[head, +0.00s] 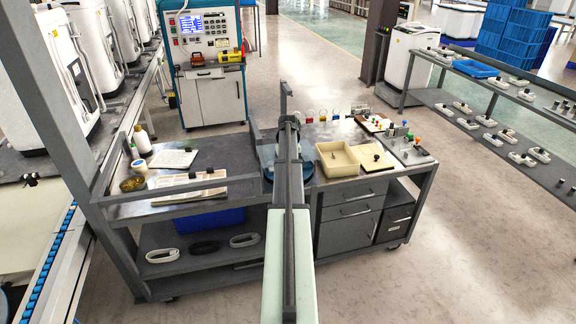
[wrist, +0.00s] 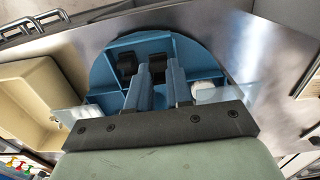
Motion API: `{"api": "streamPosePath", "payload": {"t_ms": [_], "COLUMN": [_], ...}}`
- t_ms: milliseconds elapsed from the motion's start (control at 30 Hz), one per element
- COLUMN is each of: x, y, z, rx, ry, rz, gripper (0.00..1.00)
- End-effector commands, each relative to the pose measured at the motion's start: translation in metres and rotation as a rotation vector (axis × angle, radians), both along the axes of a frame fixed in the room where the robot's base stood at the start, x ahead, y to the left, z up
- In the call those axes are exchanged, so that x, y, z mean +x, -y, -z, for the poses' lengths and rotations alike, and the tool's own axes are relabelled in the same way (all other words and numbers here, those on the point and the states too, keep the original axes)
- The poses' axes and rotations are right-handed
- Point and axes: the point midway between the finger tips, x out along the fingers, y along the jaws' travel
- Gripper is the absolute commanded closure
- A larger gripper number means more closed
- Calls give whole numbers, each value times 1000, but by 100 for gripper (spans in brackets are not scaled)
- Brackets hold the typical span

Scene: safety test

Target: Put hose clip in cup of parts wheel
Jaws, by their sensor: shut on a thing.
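The parts wheel (wrist: 110,50) is a round blue tray with walled cups, right below my gripper in the wrist view. In the head view only the edges of the wheel (head: 266,157) show beside my arm. My gripper (wrist: 158,72) is shut on a small dark piece, seemingly the hose clip (wrist: 157,66), over the wheel. The fingers hide part of it, and I cannot tell whether it touches a cup floor. Another dark piece (wrist: 127,64) lies in the wheel just left of the fingers. A whitish piece (wrist: 206,92) shows at the right.
A cream bin (head: 324,151) stands right of the wheel on the metal cart; it also shows in the wrist view (wrist: 22,72). Further right are a board (head: 410,153) with coloured knobs and small parts.

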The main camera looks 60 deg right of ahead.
Motion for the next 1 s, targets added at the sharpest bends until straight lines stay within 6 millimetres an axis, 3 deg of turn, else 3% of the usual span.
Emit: {"api": "streamPosePath", "payload": {"t_ms": [367,400,667,1000], "x": [0,0,0,0], "y": [0,0,0,0], "z": [2,2,2,-2], "rx": [0,0,0,0], "ry": [0,0,0,0], "rz": [0,0,0,0], "gripper": [100,76,52,51]}}
